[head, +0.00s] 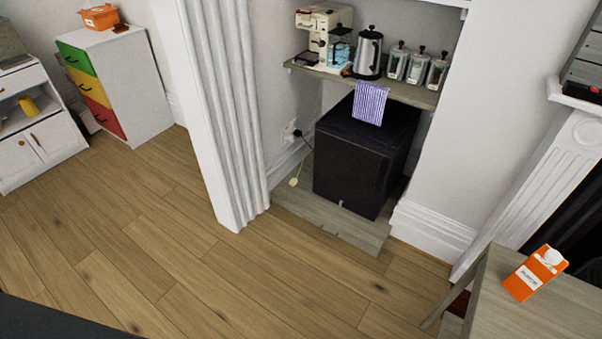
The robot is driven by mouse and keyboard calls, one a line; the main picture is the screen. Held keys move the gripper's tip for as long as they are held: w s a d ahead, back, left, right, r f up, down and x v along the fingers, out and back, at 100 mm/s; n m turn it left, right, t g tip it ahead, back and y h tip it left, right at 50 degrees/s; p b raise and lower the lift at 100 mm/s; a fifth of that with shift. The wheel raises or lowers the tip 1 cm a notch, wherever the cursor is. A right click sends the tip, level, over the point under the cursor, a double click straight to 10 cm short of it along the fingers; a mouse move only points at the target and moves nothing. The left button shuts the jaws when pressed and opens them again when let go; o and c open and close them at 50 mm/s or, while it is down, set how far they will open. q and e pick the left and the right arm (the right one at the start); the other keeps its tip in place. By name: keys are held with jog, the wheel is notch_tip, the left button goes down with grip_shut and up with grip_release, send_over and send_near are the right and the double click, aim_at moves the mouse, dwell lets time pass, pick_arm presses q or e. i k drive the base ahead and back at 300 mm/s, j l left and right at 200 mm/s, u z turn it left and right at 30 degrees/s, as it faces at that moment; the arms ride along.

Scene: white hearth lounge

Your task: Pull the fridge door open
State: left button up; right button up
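The fridge (352,166) is a small black box in the alcove, standing on a low grey wooden base. Its front faces me and looks shut. A small light spot shows at the lower edge of the front; I cannot tell whether it is a handle. A blue and white striped cloth (370,102) hangs from the shelf above the fridge top. Neither of my grippers is in view.
A shelf (415,96) above the fridge holds a coffee machine (323,36), a kettle (368,53) and several jars. A fluted white column (222,110) stands left of the alcove. A table (510,310) with an orange carton (535,274) is at lower right. The wooden floor (250,275) before the fridge is clear.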

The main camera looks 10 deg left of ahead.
aim_at(351, 168)
jog(key=i+z, duration=0.1)
jog(key=z, duration=0.3)
jog(key=i+j+z, duration=0.1)
jog(key=z, duration=0.3)
jog(key=i+j+z, duration=0.45)
jog(key=j, duration=0.4)
jog(key=i+j, duration=0.25)
jog(key=j, duration=0.15)
jog(key=i+j, duration=0.25)
jog(key=i+j+z, duration=0.05)
jog(key=j, duration=0.05)
